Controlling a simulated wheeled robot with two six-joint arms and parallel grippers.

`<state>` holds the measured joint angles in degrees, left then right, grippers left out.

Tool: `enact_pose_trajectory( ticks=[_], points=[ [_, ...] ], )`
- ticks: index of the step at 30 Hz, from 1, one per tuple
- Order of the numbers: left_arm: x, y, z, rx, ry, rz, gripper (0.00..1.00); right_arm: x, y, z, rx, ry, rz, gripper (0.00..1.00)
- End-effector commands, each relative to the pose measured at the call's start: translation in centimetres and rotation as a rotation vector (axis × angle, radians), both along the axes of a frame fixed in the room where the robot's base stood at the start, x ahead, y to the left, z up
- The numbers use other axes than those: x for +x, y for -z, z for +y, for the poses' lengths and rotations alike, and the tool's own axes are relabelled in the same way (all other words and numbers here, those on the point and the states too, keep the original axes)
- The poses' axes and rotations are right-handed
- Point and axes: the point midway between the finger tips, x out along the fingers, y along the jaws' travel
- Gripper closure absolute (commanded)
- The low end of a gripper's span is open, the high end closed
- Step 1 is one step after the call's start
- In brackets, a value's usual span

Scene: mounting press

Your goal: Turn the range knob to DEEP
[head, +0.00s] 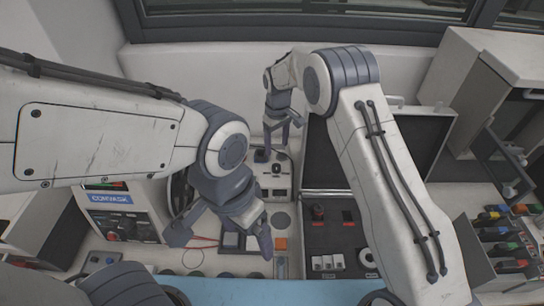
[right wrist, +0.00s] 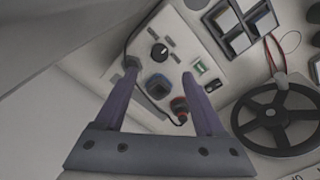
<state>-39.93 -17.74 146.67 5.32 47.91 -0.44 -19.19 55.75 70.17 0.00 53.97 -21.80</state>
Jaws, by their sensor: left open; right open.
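A black round knob with a white pointer mark (right wrist: 159,51) sits on a pale control panel (right wrist: 188,45) in the right wrist view. Its lettering is too small to read, so I cannot tell its setting or whether it is the range knob. My right gripper (right wrist: 160,70) is open, its fingers spread either side of the panel's middle, with nothing between them that it grips. In the head view the right gripper (head: 283,133) hangs over the far end of the panel (head: 277,182). My left gripper (head: 220,243) is open and empty over the nearer bench.
A blue button (right wrist: 158,87), a red-ringed knob (right wrist: 180,106) and a green display (right wrist: 200,68) are close to the knob. A black handwheel (right wrist: 281,119) stands nearby. An open dark case (head: 335,235) lies right of the panel; a labelled machine (head: 112,212) stands left.

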Motion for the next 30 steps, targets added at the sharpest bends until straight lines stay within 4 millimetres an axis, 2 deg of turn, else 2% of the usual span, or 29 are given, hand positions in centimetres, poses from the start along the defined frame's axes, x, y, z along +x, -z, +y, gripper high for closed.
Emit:
enact_pose_trajectory(
  ticks=[5,12,18,22,30],
  points=[
    [0.0,-1.5,0.0,0.0,0.001,0.0,0.05,-0.2,2.1,0.0,-0.002,-0.001,0.007,0.28],
    [0.0,-3.8,0.0,0.0,-0.001,0.0,0.05,-0.2,6.7,0.2,-0.002,-0.003,0.006,0.28],
    [0.0,-4.7,0.0,0.0,-0.002,0.0,0.05,-0.1,9.2,0.3,0.0,-0.004,0.004,0.28],
    [0.0,-4.8,0.0,0.0,-0.003,0.0,0.05,-0.1,10.0,0.3,0.0,-0.005,0.001,0.28],
    [0.0,-4.8,0.0,0.0,-0.003,0.0,0.05,0.0,10.2,0.3,0.0,-0.004,0.001,0.28]
  ],
)
